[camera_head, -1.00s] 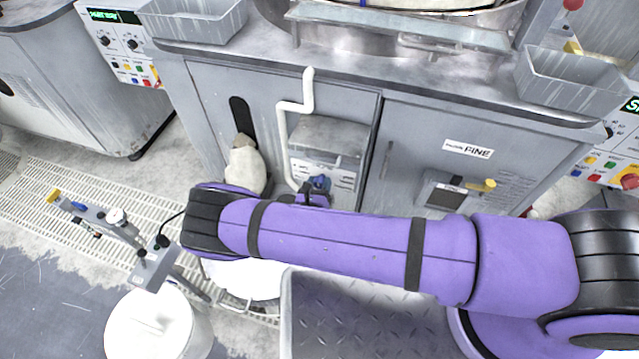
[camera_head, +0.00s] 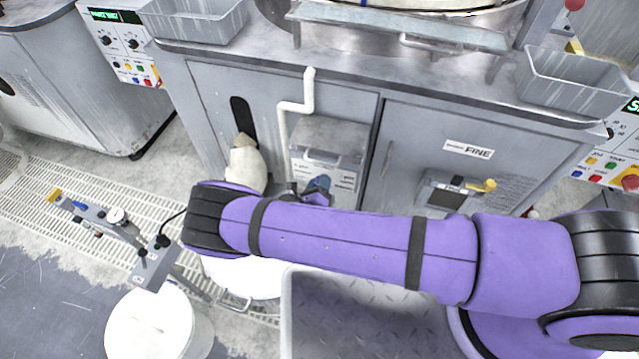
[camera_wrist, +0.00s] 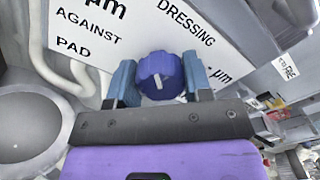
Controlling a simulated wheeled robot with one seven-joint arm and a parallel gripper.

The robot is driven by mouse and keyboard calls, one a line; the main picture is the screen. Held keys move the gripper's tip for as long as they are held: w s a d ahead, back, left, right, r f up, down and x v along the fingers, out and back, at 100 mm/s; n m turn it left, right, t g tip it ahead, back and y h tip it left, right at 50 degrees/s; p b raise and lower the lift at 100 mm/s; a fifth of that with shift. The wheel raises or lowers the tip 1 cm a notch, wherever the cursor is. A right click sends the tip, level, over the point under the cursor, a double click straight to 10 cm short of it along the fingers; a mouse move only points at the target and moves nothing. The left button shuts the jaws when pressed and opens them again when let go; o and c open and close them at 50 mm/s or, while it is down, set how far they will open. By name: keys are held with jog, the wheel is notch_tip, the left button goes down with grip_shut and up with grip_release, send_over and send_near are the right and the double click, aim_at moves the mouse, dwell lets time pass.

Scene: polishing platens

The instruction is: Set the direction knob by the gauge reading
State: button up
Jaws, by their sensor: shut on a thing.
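The blue direction knob (camera_wrist: 161,76) has a white pointer mark and sits on a white label plate (camera_wrist: 95,40) in the wrist view. The plate reads "AGAINST PAD" and "DRESSING", with "µm" markings. My gripper (camera_wrist: 160,78) has a finger on each side of the knob and is shut on it. In the head view, the grey control box (camera_head: 330,136) stands against the cabinet front, and my arm hides part of it. A small round gauge (camera_head: 117,216) sits on a grey bar at left; its reading is too small to tell.
The cabinet marked FINE (camera_head: 467,150) stands behind my arm. A bent white pipe (camera_head: 309,90) runs beside the box. White buckets (camera_head: 150,325) stand on the floor below. Grey trays (camera_head: 575,85) sit on the cabinet top. Floor grating (camera_head: 85,190) lies at left.

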jog(key=o, duration=0.9)
jog(key=shift+s+a, duration=0.1)
jog(key=v, duration=1)
jog(key=shift+s+a, duration=0.1)
jog(key=shift+s, duration=0.2)
jog(key=shift+r, duration=0.1)
